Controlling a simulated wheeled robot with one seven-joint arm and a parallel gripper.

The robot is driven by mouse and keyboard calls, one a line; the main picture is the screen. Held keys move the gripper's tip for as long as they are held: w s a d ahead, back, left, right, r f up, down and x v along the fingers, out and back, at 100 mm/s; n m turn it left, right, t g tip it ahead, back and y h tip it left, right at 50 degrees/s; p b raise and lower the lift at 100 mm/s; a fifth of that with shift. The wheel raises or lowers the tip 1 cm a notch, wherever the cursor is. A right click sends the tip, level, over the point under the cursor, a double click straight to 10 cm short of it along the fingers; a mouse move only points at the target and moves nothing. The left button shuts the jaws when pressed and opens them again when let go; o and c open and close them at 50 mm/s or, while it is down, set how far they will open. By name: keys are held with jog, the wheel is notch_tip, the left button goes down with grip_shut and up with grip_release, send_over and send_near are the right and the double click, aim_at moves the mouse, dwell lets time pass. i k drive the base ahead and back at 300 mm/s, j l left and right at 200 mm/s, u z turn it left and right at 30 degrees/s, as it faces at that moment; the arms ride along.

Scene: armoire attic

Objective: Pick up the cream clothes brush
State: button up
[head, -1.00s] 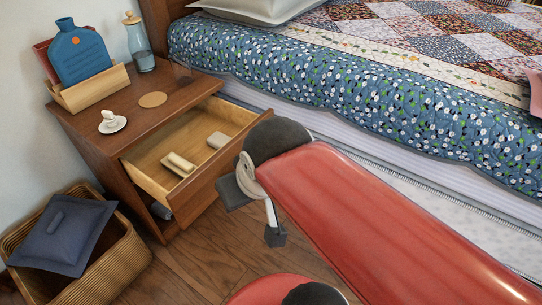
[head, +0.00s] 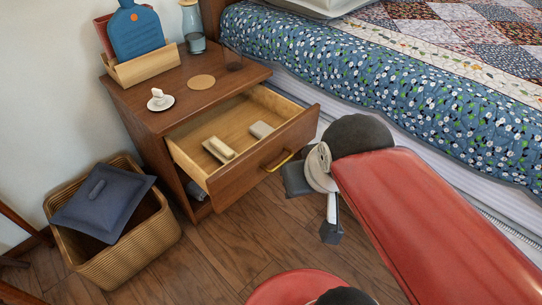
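A cream, block-shaped object with a raised top, which looks like the clothes brush (head: 219,150), lies in the open drawer (head: 187,167) of the wooden nightstand, toward the drawer's left front. A flatter grey-beige block (head: 261,130) lies to its right in the same drawer. My gripper (head: 328,222) hangs outside the drawer, to the right of its front panel and apart from the brush. Its dark end parts show beside the bed, but the finger gap is not clear. I see nothing held in it.
The drawer front has a brass handle (head: 278,161). On the nightstand top stand a blue hot-water bottle (head: 135,33) in a wooden holder, a glass bottle (head: 193,28), a coaster (head: 201,82) and a white saucer (head: 160,103). A wicker basket (head: 122,262) stands left; the bed (head: 330,60) is behind.

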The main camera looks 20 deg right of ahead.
aim_at(215, 147)
jog(key=z, duration=1.35)
jog(key=u, duration=1.75)
jog(key=i+j, duration=0.45)
jog(key=j, duration=0.3)
